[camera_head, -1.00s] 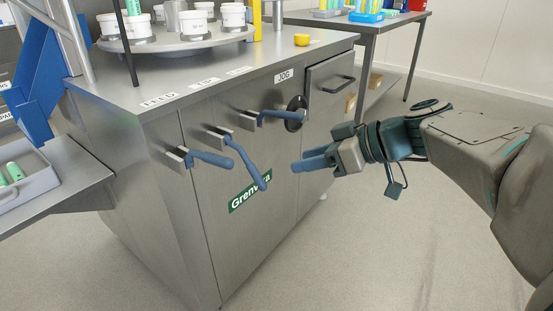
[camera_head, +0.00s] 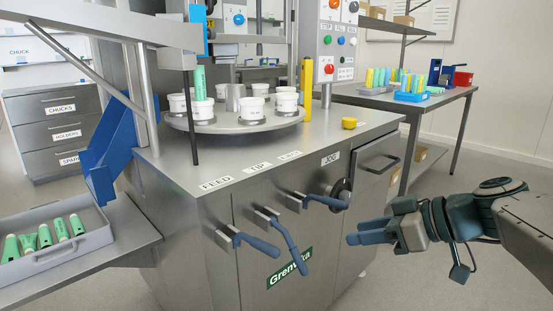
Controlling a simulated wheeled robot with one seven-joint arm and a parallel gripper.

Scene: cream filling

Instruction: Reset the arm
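My gripper (camera_head: 366,234) is at the right of the head view, pointing left toward the machine's front. Its blue fingers look close together, but from this side I cannot tell whether a gap is between them. No held object shows. The fingers appear apart from the blue-handled levers on the cabinet front: a left lever (camera_head: 257,244), a middle lever (camera_head: 288,239) and a right lever (camera_head: 326,201). The middle lever hangs tilted downward; the other two slope slightly.
A tray (camera_head: 88,245) of green tubes sits at left. A side table (camera_head: 428,104) with coloured items stands behind my arm. Open floor lies below my gripper.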

